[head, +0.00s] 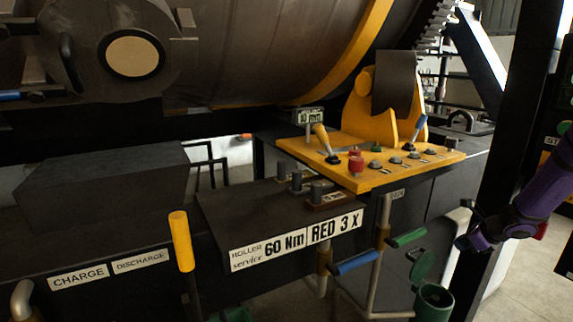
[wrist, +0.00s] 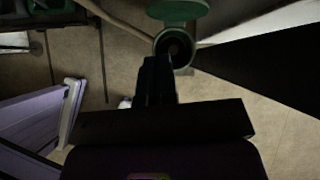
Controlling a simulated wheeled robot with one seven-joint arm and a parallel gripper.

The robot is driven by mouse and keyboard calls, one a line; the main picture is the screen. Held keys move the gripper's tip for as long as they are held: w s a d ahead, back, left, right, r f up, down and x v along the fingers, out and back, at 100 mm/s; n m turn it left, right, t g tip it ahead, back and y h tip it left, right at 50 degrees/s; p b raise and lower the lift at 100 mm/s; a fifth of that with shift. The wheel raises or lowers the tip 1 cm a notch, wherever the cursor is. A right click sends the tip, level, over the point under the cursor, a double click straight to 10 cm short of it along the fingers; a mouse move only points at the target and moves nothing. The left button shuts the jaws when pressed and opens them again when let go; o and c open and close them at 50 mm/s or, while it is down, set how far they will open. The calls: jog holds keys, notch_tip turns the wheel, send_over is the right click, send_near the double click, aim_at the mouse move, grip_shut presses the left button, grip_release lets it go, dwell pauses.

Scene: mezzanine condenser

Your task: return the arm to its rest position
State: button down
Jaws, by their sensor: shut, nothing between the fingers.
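My purple arm comes in from the right edge of the head view, and its end with my gripper (head: 474,240) hangs in front of the dark post, right of the console. In the wrist view the dark fingers of my gripper (wrist: 158,66) are together with nothing between them. They point toward a green cup (wrist: 178,50) with a raised lid, and look apart from it, though the distance is hard to judge. The fingertips are too small and dark to make out in the head view.
The yellow control panel (head: 372,166) with levers and knobs stands left of my arm. Green (head: 408,238) and blue (head: 356,263) valve handles and the green cup (head: 434,302) are low in front. A dark post (head: 510,130) stands close by. Pale floor (head: 520,285) is open at lower right.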

jog(key=s+a+r+n+g, duration=0.1)
jog(key=s+a+r+n, duration=0.4)
jog(key=a+r+n, duration=0.5)
jog(key=s+a+r+n+g, duration=0.1)
jog(key=s+a+r+n, duration=0.45)
jog(key=a+r, duration=0.75)
jog(key=s+a+r+n+h, duration=0.1)
jog(key=s+a+r+n, duration=0.1)
jog(key=s, duration=0.5)
jog(key=s+a+r+n+h, duration=0.1)
jog(key=s+a+r+n, duration=0.1)
jog(key=s+n, duration=0.5)
jog(key=s+a+r+n+h, duration=0.1)
jog(key=s+r+n, duration=0.3)
jog(key=s, duration=0.5)
jog(key=shift+a+r+n, duration=0.3)
jog(key=shift+a+n, duration=0.15)
jog(key=shift+a, duration=0.25)
